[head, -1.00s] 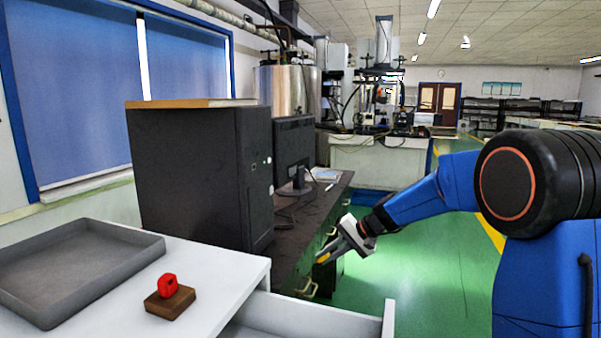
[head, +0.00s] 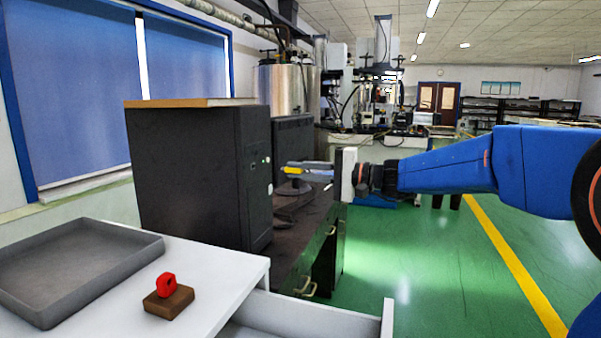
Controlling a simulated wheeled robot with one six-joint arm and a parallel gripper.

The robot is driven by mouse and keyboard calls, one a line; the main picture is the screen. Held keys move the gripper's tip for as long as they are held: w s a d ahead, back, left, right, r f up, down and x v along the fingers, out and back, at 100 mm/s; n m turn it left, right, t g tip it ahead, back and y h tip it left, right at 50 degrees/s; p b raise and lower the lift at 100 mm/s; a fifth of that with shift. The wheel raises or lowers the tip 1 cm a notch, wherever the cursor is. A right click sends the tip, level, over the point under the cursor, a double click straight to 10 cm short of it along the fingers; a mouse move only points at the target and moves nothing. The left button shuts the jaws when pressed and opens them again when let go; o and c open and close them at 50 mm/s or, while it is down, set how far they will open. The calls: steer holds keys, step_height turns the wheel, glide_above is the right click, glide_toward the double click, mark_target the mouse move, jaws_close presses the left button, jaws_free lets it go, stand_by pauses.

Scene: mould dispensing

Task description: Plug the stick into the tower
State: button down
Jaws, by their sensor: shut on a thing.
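The tower (head: 190,180) is a large dark computer case standing upright in the middle left of the head view. Its narrow front face, with small lights and ports, looks to the right. My gripper (head: 290,168) is right of that face, level with its upper middle, pointing left. It is shut on a small yellow stick (head: 293,170) at its fingertips. In the picture a small gap shows between the stick and the tower's front. The depth between them is hard to judge, and the ports are too small to make out clearly.
A monitor (head: 291,145) stands behind my gripper on the dark desk (head: 315,225). A white cabinet (head: 225,270) with an open drawer (head: 310,315) is in front. On it are a grey tray (head: 85,290) and a red piece (head: 166,285) on a brown block (head: 169,304).

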mark_target(282, 169)
steer(key=shift+x, duration=3.85)
steer(key=shift+x, duration=1)
steer(key=shift+f, duration=0.1)
steer(key=c, duration=1.7)
jaws_free()
steer(key=shift+d, duration=0.1)
